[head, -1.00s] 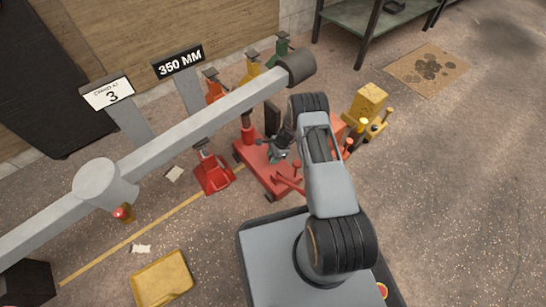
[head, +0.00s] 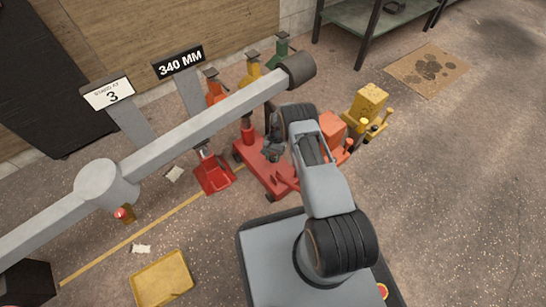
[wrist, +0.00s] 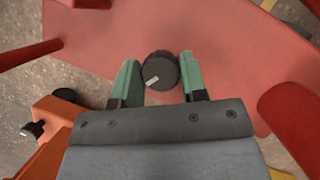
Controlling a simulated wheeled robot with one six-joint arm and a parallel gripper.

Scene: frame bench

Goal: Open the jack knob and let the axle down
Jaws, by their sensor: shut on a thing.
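The jack knob (wrist: 160,71) is dark and round with a pale pointer mark, set on the red jack (wrist: 225,45). In the wrist view my gripper (wrist: 160,75) has its green fingertips on either side of the knob, shut on it. In the head view my gripper (head: 272,148) is low over the red jack (head: 262,172), partly hidden by my arm. The grey axle (head: 190,130) crosses above the stands, its dark end (head: 301,68) over the jack's rear. A black sign (head: 180,63) reads 340 MM.
A red stand (head: 213,174) is under the axle, with orange (head: 214,88), yellow (head: 252,68) and green (head: 282,48) stands behind. A yellow box-like object (head: 368,103) is right of the jack. A yellow tray (head: 162,279) lies front left. The right floor is open.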

